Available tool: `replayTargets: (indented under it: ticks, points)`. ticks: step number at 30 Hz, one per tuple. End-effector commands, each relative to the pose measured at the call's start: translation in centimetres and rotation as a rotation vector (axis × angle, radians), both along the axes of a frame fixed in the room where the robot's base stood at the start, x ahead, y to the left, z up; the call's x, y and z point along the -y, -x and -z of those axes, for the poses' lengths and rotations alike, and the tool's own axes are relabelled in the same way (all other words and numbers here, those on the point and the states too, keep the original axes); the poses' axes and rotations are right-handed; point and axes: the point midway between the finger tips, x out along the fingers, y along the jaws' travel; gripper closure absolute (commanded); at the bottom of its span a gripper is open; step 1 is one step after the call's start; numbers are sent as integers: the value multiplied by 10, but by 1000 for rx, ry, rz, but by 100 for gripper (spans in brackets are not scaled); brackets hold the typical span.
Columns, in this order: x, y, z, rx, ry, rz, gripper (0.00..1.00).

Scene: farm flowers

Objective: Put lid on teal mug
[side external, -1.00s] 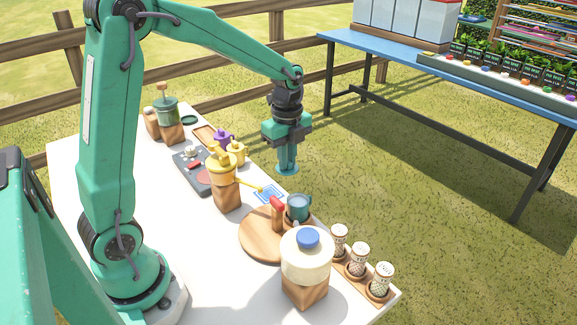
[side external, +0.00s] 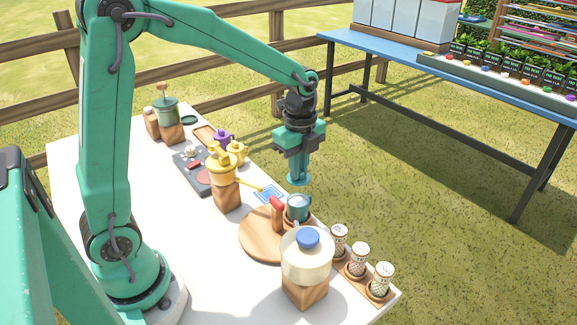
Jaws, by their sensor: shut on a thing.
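The teal mug (side external: 297,209) stands open-topped near the table's right edge, by the round wooden board. My gripper (side external: 298,174) points straight down and is shut on a flat, round blue-teal lid (side external: 297,182). The lid hangs roughly level just above the mug's rim in the picture, with a small gap showing between them. I cannot tell how well they line up in depth.
A red-topped wooden post (side external: 277,212) rises from the round board (side external: 256,238), close to the mug. The cream jar with a blue cap (side external: 306,258) stands in front. Several shakers (side external: 359,257) are at right. A yellow grinder (side external: 222,168) stands left.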

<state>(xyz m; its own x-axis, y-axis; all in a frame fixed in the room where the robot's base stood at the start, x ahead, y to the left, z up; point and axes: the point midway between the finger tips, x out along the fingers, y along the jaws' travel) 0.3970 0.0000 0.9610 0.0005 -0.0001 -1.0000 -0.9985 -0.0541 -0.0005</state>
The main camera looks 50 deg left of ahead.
Motion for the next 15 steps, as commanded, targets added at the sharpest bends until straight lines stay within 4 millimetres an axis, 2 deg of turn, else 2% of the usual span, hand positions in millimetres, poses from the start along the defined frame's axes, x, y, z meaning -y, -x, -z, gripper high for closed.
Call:
replayTargets:
  ticks: [15]
  points:
    - [0, 1, 36, -3, 0, 0, 100]
